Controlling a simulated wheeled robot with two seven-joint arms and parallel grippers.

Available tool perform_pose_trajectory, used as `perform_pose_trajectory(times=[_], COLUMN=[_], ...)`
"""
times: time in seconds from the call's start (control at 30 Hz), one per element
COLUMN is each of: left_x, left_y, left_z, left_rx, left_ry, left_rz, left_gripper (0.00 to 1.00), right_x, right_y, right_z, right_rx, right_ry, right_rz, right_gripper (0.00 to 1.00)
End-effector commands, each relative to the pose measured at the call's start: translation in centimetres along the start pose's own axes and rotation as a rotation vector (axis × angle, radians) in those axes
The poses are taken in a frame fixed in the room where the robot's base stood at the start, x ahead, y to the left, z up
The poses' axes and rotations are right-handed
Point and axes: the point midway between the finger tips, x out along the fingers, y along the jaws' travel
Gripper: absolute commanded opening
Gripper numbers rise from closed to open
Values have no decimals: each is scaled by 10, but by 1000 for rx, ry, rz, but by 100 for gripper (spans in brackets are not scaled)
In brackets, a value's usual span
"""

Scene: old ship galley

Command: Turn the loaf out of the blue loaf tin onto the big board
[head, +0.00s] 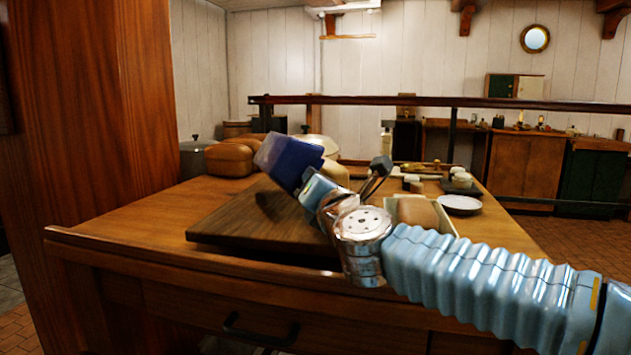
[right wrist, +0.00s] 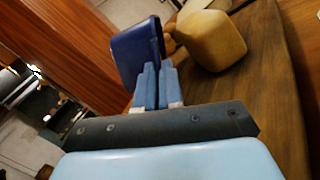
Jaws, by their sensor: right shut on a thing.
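The blue loaf tin (head: 293,160) is held up above the big board, tilted. My right gripper (head: 312,188) is shut on it; in the right wrist view the closed fingers (right wrist: 155,80) meet the tin's (right wrist: 137,52) near edge. The inside of the tin is hard to see. A tan loaf (right wrist: 212,40) rests on the big board (right wrist: 262,70) to the right of the tin, apart from it. In the head view the loaf (head: 336,173) is mostly hidden behind the tin and gripper. The big board (head: 235,222) lies on the counter. My left gripper is out of view.
Brown rounded loaves (head: 228,160) and a grey pot (head: 196,157) stand at the counter's back left. A pale box (head: 440,217), a white plate (head: 460,204) and small items lie right of the board. A rail (head: 420,101) runs behind.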

Motion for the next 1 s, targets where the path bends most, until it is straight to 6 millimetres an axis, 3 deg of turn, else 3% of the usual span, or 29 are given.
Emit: perform_pose_trajectory(times=[0.33,1.0], left_x=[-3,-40], left_y=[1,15], left_z=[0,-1], left_rx=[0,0], left_ry=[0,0], left_rz=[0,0], left_gripper=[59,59], right_x=[0,6], right_y=[3,50], right_z=[3,35], right_rx=[-1,0], right_ry=[-2,-1], right_rz=[1,2], right_gripper=[0,0])
